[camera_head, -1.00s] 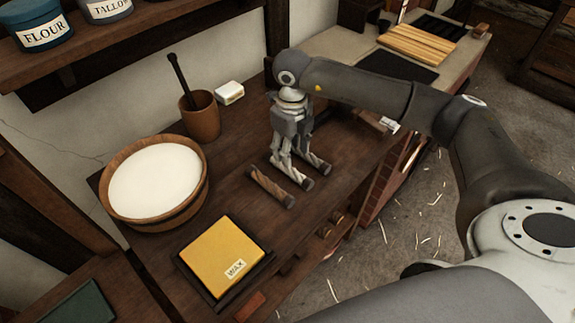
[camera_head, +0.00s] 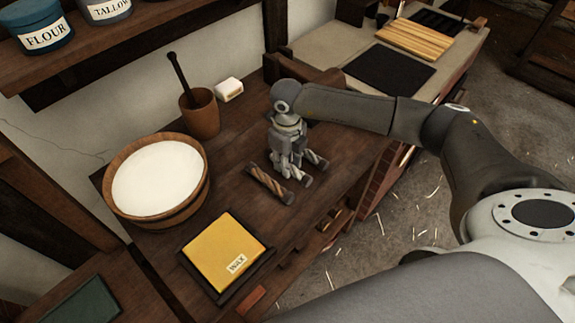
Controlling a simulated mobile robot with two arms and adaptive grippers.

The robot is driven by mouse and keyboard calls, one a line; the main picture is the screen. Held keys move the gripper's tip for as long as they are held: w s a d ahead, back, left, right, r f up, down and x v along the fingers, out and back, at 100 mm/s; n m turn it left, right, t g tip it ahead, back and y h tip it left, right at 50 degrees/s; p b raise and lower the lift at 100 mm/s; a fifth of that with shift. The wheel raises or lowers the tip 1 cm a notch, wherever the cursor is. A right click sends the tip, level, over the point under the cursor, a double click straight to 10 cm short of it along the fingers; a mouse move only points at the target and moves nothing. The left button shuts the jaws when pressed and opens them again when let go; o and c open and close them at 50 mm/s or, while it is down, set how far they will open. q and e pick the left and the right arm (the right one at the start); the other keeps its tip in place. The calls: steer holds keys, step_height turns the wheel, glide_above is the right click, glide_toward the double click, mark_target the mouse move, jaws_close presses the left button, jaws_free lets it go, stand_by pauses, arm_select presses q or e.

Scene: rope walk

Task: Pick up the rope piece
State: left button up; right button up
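A brown rope piece (camera_head: 270,185) with dark ends lies on the dark wooden bench top. Just right of it lies a greyer rope piece (camera_head: 304,181), partly hidden under my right gripper. Another grey rope piece (camera_head: 317,160) lies further right, also partly covered. My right gripper (camera_head: 288,164) points down, with its fingers low at the middle piece. The fingers overlap that piece, and I cannot tell whether they are closed on it. My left gripper is not in view.
A wooden tub (camera_head: 157,179) of white powder stands left, and a wax block in a dark tray (camera_head: 263,268) nearer the front. A cup with a pestle (camera_head: 201,114) and a white block (camera_head: 229,90) stand behind. My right arm spans the right side.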

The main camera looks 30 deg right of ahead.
jaws_close()
steer(key=shift+r, duration=0.1)
steer(key=shift+w+r, duration=0.1)
steer(key=shift+r, duration=0.5)
steer(key=s+a+r+b, duration=0.3)
steer(key=s+r+b, duration=0.1)
steer(key=s+r, duration=0.7)
steer(key=s, duration=0.2)
steer(key=shift+s+a+r+b, duration=0.15)
steer(key=shift+s+r+b, duration=0.15)
steer(key=shift+s+b, duration=0.1)
